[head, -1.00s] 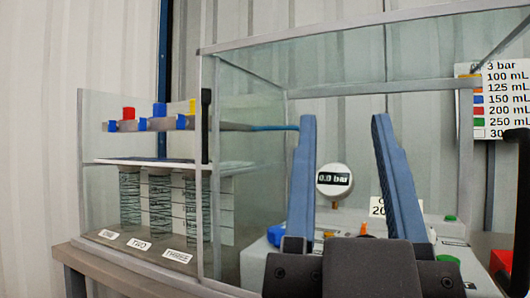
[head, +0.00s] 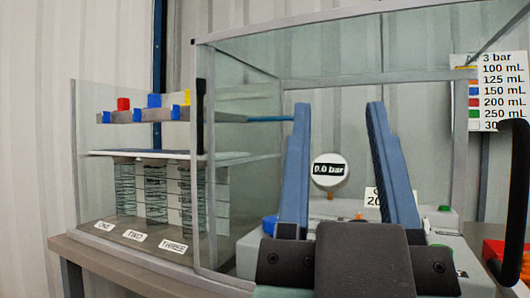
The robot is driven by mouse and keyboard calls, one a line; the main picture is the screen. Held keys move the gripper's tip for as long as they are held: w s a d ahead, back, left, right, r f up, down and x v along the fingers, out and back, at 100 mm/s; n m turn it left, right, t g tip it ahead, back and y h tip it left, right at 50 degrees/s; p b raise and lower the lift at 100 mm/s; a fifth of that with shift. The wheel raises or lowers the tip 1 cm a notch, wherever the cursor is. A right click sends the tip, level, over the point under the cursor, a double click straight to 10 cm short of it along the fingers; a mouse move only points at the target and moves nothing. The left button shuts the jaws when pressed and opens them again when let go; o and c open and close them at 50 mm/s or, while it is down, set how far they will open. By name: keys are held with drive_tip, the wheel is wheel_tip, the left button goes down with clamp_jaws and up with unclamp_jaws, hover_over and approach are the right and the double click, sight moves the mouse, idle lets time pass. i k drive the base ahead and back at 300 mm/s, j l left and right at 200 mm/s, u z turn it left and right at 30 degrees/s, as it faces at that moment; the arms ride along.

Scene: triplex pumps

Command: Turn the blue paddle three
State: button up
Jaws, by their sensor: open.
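The grey manifold bar (head: 168,115) runs along the upper part of a glass tank on the left. Small blue paddles sit along its front; the rightmost blue paddle (head: 187,112) is above the cylinder labelled THREE (head: 172,247). A yellow cap (head: 187,97) is just above that paddle. Two other blue paddles, the left one (head: 105,117) and the middle one (head: 142,115), are further left. My gripper (head: 338,108) is open and empty, its two blue fingers pointing up, right of the tank and well apart from the paddles.
A glass enclosure with a grey frame (head: 330,83) and a black vertical handle (head: 201,115) stands between the manifold and my gripper in the picture. A gauge (head: 330,169) reads 0.0 bar. A black curved handle (head: 515,200) is at the right edge.

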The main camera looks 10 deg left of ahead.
sight(177, 114)
drive_tip(key=i+j, duration=0.1)
drive_tip(key=j, duration=0.35)
drive_tip(key=i+j, duration=0.1)
drive_tip(key=j, duration=0.35)
drive_tip(key=i+j+u, duration=0.1)
drive_tip(key=j, duration=0.4)
